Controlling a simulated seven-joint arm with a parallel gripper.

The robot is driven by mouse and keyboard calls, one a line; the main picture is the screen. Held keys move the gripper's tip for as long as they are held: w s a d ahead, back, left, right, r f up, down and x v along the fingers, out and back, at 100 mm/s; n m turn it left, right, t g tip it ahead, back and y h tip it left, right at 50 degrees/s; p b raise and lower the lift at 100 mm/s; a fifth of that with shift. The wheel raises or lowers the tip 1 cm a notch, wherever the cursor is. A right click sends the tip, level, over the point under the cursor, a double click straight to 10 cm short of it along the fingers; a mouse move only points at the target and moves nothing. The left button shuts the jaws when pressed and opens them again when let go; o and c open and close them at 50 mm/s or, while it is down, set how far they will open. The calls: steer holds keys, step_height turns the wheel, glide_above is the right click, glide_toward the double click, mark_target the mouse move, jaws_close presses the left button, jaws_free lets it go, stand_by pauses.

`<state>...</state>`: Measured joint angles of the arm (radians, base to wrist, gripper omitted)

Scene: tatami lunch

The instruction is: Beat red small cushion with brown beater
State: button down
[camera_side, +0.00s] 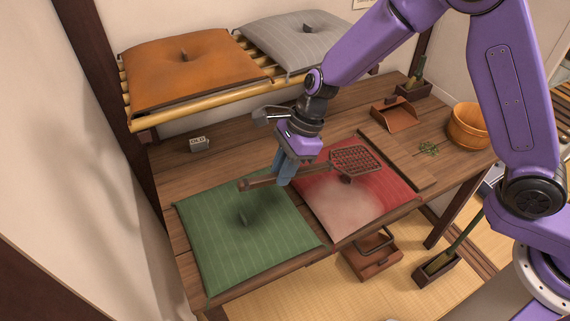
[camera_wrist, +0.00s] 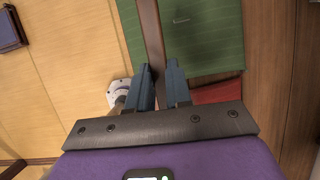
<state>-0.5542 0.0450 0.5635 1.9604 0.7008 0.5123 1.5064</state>
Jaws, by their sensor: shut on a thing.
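The red small cushion (camera_side: 395,196) lies flat on the wooden table, right of a green cushion. A pale, dusty-looking patch covers its front middle part. My gripper (camera_side: 284,178) is shut on the handle of the brown beater (camera_side: 357,160) above the border between the two cushions. The beater's woven head reaches right, over the back part of the red cushion; whether it touches I cannot tell. The handle end points left over the green cushion. In the wrist view the handle (camera_wrist: 151,35) runs between my fingers (camera_wrist: 160,80), and a strip of red cushion (camera_wrist: 215,93) shows.
The green cushion (camera_side: 215,225) lies left on the table. Orange (camera_side: 190,75) and grey (camera_side: 310,35) cushions rest on a bamboo rack behind. A small sign (camera_side: 199,144), brown dustpan (camera_side: 395,115), green sprigs (camera_side: 429,149) and wooden bucket (camera_side: 468,126) stand around. A drawer-like box (camera_side: 372,258) is below the front edge.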

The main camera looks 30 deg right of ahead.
step_height(320, 180, down, 12)
steer(key=shift+d+r, duration=0.1)
step_height(320, 180, up, 12)
steer(key=shift+r, duration=0.1)
stand_by(0.4)
step_height(320, 180, down, 12)
step_height(320, 180, up, 12)
stand_by(0.5)
stand_by(0.4)
